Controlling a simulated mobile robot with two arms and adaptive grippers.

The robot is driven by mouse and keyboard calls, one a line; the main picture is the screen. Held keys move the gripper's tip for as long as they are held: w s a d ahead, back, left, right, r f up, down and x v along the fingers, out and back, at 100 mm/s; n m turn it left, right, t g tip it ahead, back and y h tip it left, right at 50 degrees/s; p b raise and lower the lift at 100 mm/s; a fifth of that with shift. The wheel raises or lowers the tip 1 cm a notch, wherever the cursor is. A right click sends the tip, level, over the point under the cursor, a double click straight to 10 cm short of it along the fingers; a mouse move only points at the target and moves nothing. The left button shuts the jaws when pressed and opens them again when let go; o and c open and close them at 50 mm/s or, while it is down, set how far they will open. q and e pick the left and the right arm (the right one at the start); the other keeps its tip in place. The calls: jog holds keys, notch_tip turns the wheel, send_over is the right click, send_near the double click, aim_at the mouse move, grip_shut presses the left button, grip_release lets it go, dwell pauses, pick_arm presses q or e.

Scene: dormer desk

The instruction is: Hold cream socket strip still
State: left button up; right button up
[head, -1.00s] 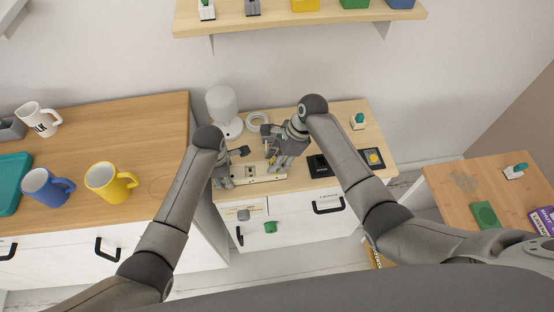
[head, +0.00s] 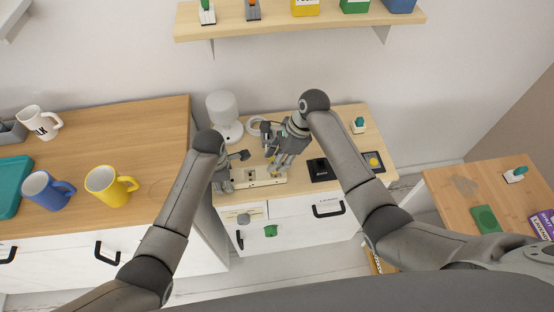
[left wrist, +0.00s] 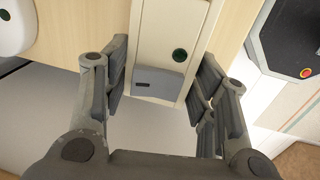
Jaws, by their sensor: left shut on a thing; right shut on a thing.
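The cream socket strip (head: 264,182) lies along the front edge of the small middle desk in the head view. In the left wrist view the strip (left wrist: 169,45) runs between my left fingers, with a dark green round part and a grey end block on it. My left gripper (head: 222,183) is shut on the strip's left end; it also shows in the left wrist view (left wrist: 160,95). My right gripper (head: 277,168) is just above the strip's right part, shut on a small yellowish thing mostly hidden by its fingers. I cannot tell whether that thing touches the strip.
A white lamp (head: 223,112) and a pale ring (head: 254,124) stand behind the strip. A black box (head: 319,169) and a dark pad with a yellow button (head: 374,161) lie to the right. Mugs stand on the left counter (head: 150,150).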

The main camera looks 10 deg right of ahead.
jog(key=shift+r, duration=1.4)
pick_arm(q)
jog(key=o, duration=1.3)
jog(key=shift+o, duration=0.2)
notch_tip(320, 180, up, 12)
jog(key=s, duration=0.2)
jog(key=shift+f, duration=0.2)
pick_arm(e)
jog(key=shift+s+f, duration=0.1)
jog(key=shift+s, duration=0.05)
